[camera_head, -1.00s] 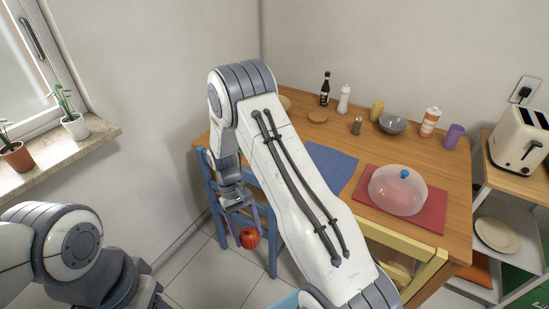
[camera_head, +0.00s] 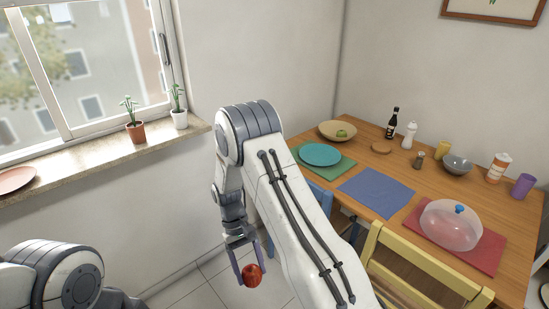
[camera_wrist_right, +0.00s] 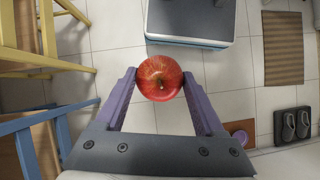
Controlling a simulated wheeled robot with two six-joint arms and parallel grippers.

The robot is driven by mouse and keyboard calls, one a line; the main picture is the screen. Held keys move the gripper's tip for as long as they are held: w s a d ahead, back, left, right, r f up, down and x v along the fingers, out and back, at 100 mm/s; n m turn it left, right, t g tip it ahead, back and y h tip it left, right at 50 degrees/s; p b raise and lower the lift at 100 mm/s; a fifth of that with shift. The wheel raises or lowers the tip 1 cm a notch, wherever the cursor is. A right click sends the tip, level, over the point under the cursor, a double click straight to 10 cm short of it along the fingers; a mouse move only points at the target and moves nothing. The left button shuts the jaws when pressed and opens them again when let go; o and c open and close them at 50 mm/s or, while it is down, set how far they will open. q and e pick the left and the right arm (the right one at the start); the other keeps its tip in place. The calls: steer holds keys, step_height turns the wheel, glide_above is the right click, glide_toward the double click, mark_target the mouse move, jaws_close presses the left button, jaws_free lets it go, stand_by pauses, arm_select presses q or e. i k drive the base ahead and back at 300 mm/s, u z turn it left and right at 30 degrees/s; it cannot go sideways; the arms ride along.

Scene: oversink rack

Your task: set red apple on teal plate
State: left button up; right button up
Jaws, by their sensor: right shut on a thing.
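The red apple (camera_head: 252,275) is between the purple fingertips of my right gripper (camera_head: 247,270), held in the air over the tiled floor. In the right wrist view the apple (camera_wrist_right: 159,78) sits stem side toward the camera, with a fingertip against each side. The teal plate (camera_head: 320,154) lies empty on a green placemat (camera_head: 337,172) at the table's left end, up and to the right of the gripper. My left gripper is out of view; only part of that arm shows at lower left.
The wooden table (camera_head: 400,162) carries a bowl with a green fruit (camera_head: 338,130), a blue placemat (camera_head: 377,192) and a clear dome (camera_head: 450,225) on a red placemat. A blue chair (camera_head: 318,196) and a yellow chair (camera_head: 420,262) stand at its near side.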

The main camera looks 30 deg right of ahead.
mark_target(315, 153)
steer(key=u, duration=0.9)
steer(key=i, duration=0.95)
steer(key=z, duration=1.9)
steer(key=i, duration=0.95)
steer(key=u, duration=0.05)
